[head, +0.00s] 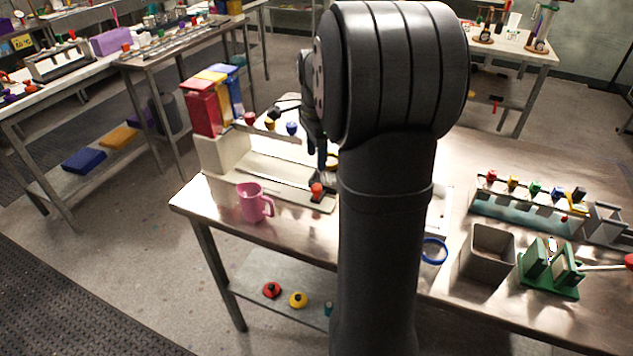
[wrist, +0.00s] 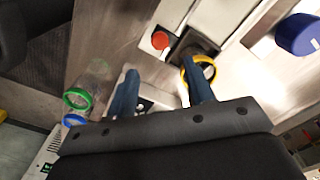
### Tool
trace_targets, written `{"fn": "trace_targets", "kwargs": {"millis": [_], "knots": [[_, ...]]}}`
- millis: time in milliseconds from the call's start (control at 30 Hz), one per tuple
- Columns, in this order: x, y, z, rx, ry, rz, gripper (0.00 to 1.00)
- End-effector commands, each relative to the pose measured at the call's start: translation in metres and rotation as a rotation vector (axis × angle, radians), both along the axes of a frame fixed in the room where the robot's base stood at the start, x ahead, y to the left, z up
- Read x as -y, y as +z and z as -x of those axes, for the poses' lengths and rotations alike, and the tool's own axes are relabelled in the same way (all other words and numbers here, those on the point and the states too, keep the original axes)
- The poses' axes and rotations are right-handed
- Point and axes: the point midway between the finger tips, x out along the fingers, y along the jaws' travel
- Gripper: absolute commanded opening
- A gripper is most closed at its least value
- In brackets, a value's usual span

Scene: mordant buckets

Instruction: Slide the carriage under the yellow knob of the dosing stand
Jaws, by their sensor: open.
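The dosing stand (head: 222,152) is at the left of the metal table, with red, yellow and blue hoppers on top. A red knob (head: 250,118), the yellow knob (head: 269,124) and a blue knob (head: 292,128) project from it in a row. The carriage (head: 321,198), dark with an orange-red handle knob, is at the front right end of the pale track. The orange-red knob also shows in the wrist view (wrist: 160,40), beyond my fingertips. My gripper (wrist: 162,82) is open, its two blue fingers apart with nothing seen between them. My arm hides part of the stand's right side.
A pink mug (head: 252,203) stands in front of the stand near the table edge. A yellow ring (wrist: 199,72) is close by one finger. A grey bin (head: 487,252), a green holder (head: 549,272) and a rack of coloured knobs (head: 535,207) are at the right.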

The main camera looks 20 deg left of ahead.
Motion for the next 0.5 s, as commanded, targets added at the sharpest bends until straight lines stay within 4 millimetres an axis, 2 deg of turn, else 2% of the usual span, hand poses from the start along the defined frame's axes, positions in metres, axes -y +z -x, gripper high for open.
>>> {"fn": "trace_targets", "kwargs": {"millis": [200,400,500], "knots": [[0.000,-0.049,0.000,-0.004,-0.001,0.002,0.48],[0.000,-0.080,0.000,-0.003,-0.001,0.001,0.48],[0.000,-0.089,0.000,-0.001,-0.001,-0.001,0.48]]}}
